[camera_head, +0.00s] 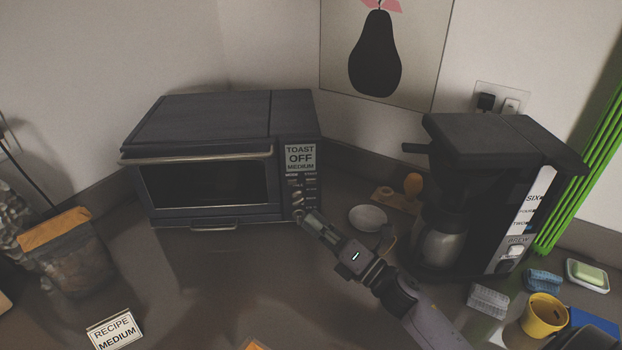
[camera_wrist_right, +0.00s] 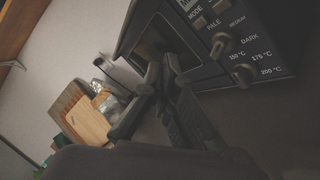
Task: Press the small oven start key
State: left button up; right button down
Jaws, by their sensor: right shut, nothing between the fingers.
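The small oven (camera_head: 205,122) is dark with a glass door, on the counter at the back left. Its display (camera_head: 300,158) reads TOAST, OFF, MEDIUM. Below it the control panel (camera_head: 308,186) has small keys and knobs. In the right wrist view the panel (camera_wrist_right: 262,52) shows MODE, PALE, MEDIUM, DARK and temperature labels. I cannot make out which key is start. My right gripper (camera_head: 301,215) is shut and empty, at the lower part of the panel. In the wrist view its fingertips (camera_wrist_right: 163,68) overlap the oven's front; contact cannot be told. My left gripper is not in view.
A coffee maker (camera_head: 490,140) stands on the right, with a white bowl (camera_head: 368,218) left of it. A recipe card (camera_head: 114,330) reads RECIPE MEDIUM at the front left, below a bag (camera_head: 75,255). A yellow cup (camera_head: 543,315) stands front right. The counter before the oven is clear.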

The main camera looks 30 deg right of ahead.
aim_at(311, 181)
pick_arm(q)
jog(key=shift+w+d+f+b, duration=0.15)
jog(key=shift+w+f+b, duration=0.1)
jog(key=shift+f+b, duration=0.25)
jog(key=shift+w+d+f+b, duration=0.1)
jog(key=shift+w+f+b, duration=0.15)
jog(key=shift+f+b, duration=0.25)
pick_arm(e)
jog(key=w+d, duration=0.3)
jog(key=w, duration=0.5)
jog(key=shift+w+d, duration=0.25)
jog(key=shift+d, duration=0.05)
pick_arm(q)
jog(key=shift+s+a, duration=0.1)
pick_arm(e)
jog(key=shift+f, duration=0.1)
jog(key=shift+w, duration=0.1)
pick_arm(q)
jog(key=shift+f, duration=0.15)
pick_arm(e)
jog(key=shift+w+d, duration=0.15)
jog(key=shift+w, duration=0.1)
